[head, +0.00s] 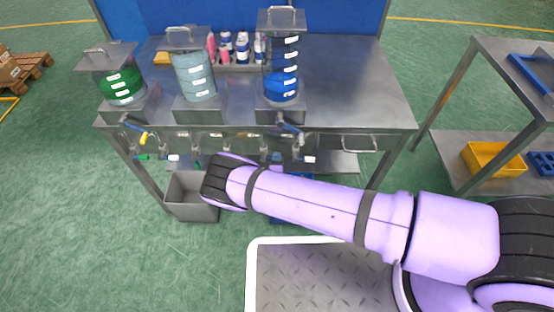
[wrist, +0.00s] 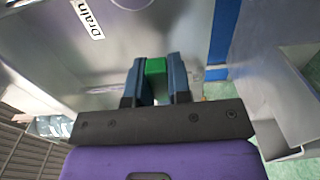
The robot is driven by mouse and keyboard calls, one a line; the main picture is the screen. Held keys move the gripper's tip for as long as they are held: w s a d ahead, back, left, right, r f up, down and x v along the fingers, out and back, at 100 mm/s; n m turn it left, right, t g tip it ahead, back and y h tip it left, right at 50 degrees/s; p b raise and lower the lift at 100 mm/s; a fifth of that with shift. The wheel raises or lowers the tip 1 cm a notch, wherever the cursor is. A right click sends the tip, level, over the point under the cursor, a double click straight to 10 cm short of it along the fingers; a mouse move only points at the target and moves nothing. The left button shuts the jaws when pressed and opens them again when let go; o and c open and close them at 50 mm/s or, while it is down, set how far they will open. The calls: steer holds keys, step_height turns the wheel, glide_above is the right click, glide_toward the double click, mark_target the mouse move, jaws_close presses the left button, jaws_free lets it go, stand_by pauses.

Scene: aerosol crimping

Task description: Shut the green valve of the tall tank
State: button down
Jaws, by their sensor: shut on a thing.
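The tall tank (head: 283,62), with blue liquid and several white labels, stands at the right of the tank row on the steel bench. In the wrist view, my gripper (wrist: 157,62) is shut on a green valve handle (wrist: 156,67), which shows as a small green block between the two dark fingers. A "Drain" label (wrist: 85,18) is on the metal sheet beyond it. In the head view my fingers are hidden by my arm below the bench front, so I cannot tell there which tank's valve this is. A blue handle (head: 290,128) shows below the tall tank.
A green tank (head: 122,84) and a pale blue-grey tank (head: 195,76) stand to the left. Another green handle (head: 142,157) and a yellow handle (head: 144,137) are under the green tank. A grey bin (head: 190,208) stands below the bench. A side table (head: 480,140) is at right.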

steer(key=c, duration=1.1)
jaws_free()
steer(key=shift+o, duration=0.2)
steer(key=s, duration=1)
steer(key=shift+s+a, duration=0.15)
steer(key=shift+s, duration=0.25)
